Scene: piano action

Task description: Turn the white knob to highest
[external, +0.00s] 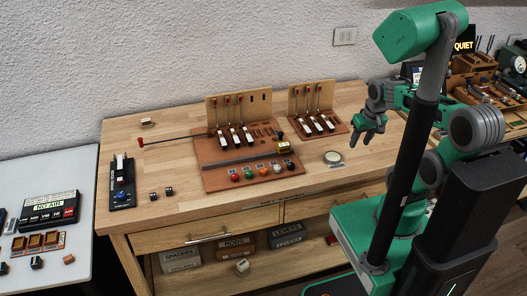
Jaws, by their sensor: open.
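A row of several small coloured round knobs runs along the front of a reddish-brown board (215,184) on the wooden table. A pale knob that looks white (276,168) sits near the right end of the row, between an orange one (263,171) and a black one (289,166). Its pointer or setting is too small to read. My gripper (362,141) is open and empty, fingers pointing down. It is above the table's right part, to the right of the knobs and well apart from them.
Upright panels with levers (240,108) stand behind the knobs; a smaller lever board (318,122) stands to their right. A yellow-topped block (284,147) sits behind the white knob. A round pale disc (332,157) lies between the knobs and my gripper. The table's front strip is mostly clear.

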